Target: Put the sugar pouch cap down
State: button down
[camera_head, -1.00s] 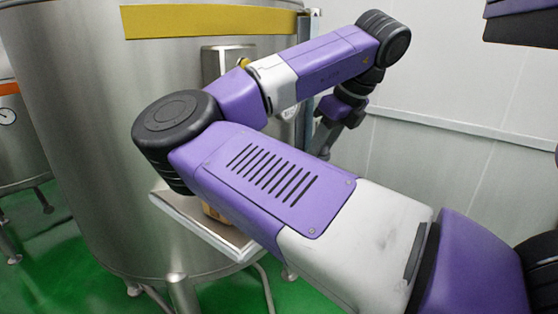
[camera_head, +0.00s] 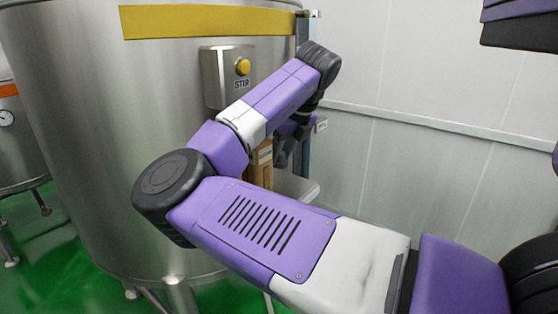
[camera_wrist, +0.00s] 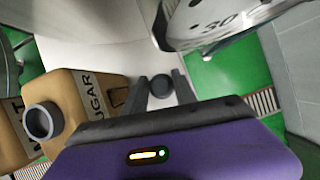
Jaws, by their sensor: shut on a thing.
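The sugar pouch cap (camera_wrist: 159,88) is a small dark round piece in the wrist view. My gripper (camera_wrist: 160,90) is shut on it, with a finger on either side. A pale shelf (camera_wrist: 85,52) lies beyond the fingers; I cannot tell whether the cap touches it. The brown sugar pouch (camera_wrist: 93,85) stands left of the fingers, with its grey spout (camera_wrist: 43,121) open at the top. In the head view my arm hides the cap and most of the gripper, and a brown pouch (camera_head: 262,172) shows partly behind the arm.
Another brown pouch (camera_wrist: 12,135) stands left of the sugar. A round dial marked 30 (camera_wrist: 205,20) is close on the upper right of the wrist view. The steel tank (camera_head: 100,130) with its stir button (camera_head: 243,67) stands behind my arm. The shelf's right end (camera_head: 300,188) looks bare.

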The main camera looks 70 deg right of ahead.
jog(key=shift+x, duration=0.85)
jog(key=shift+s+a, duration=0.1)
jog(key=shift+f, duration=0.1)
jog(key=shift+f, duration=0.35)
jog(key=shift+f, duration=0.2)
jog(key=c, duration=1)
grip_release()
